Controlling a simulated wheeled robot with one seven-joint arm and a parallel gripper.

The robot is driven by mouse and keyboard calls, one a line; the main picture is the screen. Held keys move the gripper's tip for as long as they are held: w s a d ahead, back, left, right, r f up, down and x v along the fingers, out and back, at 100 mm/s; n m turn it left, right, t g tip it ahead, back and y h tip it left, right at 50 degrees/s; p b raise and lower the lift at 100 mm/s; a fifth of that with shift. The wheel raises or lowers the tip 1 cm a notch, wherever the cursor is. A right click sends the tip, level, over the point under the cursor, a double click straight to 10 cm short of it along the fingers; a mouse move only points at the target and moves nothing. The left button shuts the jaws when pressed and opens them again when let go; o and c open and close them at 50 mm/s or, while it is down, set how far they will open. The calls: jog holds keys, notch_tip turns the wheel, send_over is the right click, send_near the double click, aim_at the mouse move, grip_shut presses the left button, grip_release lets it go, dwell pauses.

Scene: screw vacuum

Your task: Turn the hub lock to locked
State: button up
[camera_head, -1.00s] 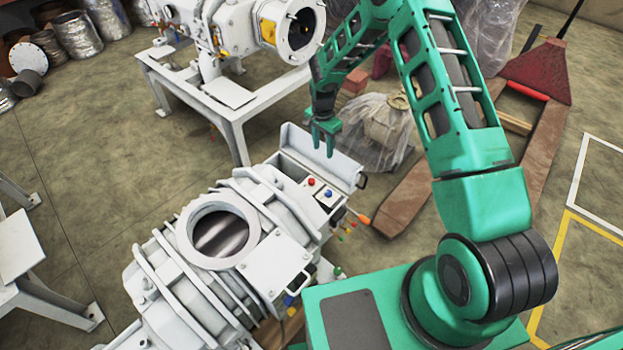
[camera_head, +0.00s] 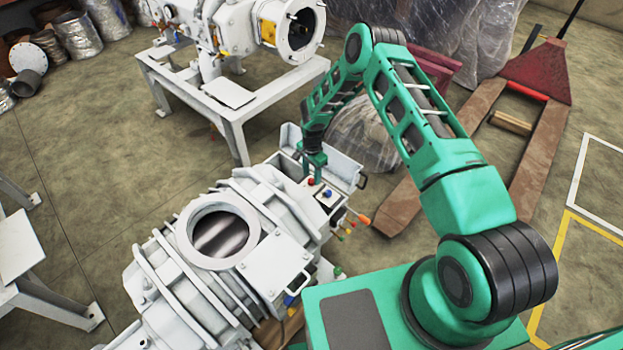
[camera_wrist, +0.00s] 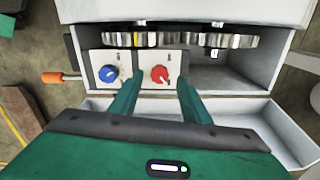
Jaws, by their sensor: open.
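In the wrist view a light control panel (camera_wrist: 135,57) carries a blue knob (camera_wrist: 109,73) on the left and a red knob (camera_wrist: 159,75) on the right. Small marks beside the knobs are too small to read, so I cannot tell which one is the hub lock. My gripper (camera_wrist: 159,86) is open, with one finger to each side of the red knob and nothing held. In the head view my gripper (camera_head: 314,174) is just above the red knob (camera_head: 311,181). The blue knob (camera_head: 328,193) stands clear of the fingers.
A toothed metal wheel (camera_wrist: 182,41) sits in the open housing behind the panel. An open lid or tray (camera_wrist: 262,120) lies by the right finger. An orange-handled lever (camera_wrist: 52,78) sticks out at the left. The white pump body (camera_head: 190,270) fills the lower head view.

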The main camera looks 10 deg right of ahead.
jog(key=shift+f, duration=1)
jog(key=c, duration=1)
jog(key=shift+c, duration=0.2)
